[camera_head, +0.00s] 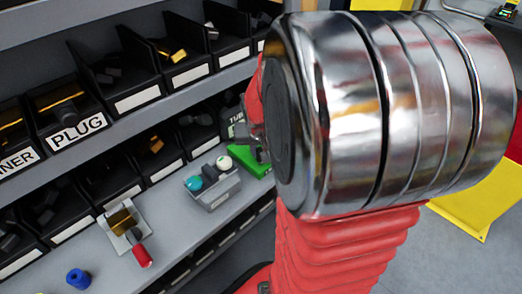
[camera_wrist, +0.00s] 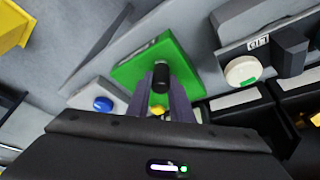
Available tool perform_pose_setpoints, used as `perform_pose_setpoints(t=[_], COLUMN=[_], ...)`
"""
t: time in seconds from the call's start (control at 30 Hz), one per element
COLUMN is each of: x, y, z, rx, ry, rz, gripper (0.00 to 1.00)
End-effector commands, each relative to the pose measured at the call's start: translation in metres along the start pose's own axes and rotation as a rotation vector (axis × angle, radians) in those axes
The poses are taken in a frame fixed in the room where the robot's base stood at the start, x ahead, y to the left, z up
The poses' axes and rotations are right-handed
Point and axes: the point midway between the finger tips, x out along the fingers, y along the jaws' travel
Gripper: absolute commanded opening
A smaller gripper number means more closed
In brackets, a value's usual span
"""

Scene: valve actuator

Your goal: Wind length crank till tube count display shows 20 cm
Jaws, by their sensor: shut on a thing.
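The green unit (camera_wrist: 135,70) lies tilted in the middle of the wrist view. A black cylindrical knob, likely the crank handle (camera_wrist: 161,76), stands out from it. My gripper (camera_wrist: 164,92) is shut on this knob, its two grey fingers on either side. A small yellow part (camera_wrist: 157,110) shows between the fingers. In the head view the green unit (camera_head: 253,161) stands on the lower shelf, partly hidden by my arm; my gripper (camera_head: 257,141) is at it, mostly covered by my arm. No length reading can be made out in either view.
A grey box (camera_head: 214,190) with teal and white knobs stands beside the green unit. A brass part with a red handle (camera_head: 142,256) and a blue ring (camera_head: 78,278) lie on the shelf. Black bins (camera_head: 75,120) line the shelves, one labelled PLUG. A yellow object (camera_head: 480,205) is at right.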

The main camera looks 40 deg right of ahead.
Motion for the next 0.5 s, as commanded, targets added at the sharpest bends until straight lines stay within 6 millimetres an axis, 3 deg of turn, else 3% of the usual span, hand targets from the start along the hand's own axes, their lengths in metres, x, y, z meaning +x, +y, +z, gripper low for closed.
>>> perform_pose_setpoints(t=[0.5], x=[0.0], y=[-0.0115], z=[0.0015], rx=[0.219], ry=[-0.001], rz=[0.09], gripper=[0.0])
